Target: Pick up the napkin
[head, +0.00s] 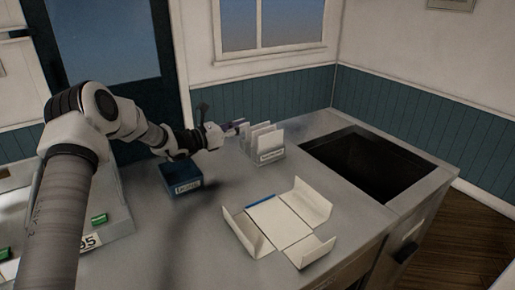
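A small white rack with upright slots (270,156) stands on the grey counter, left of the dark opening. Thin pale upright sheets (264,134) stand in it; they may be napkins, but I cannot tell them from the rack's dividers. My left gripper (236,128) reaches in from the left, its fingers pointing right at the rack's left end. The fingertips are small and dark, and I cannot tell whether they touch a sheet or hold anything. My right gripper is not in view.
A dark blue box with a label (183,184) stands below my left wrist. An unfolded white carton (282,221) lies at the front middle. A deep dark square opening (372,162) is at the right. Green items (99,220) lie at the left.

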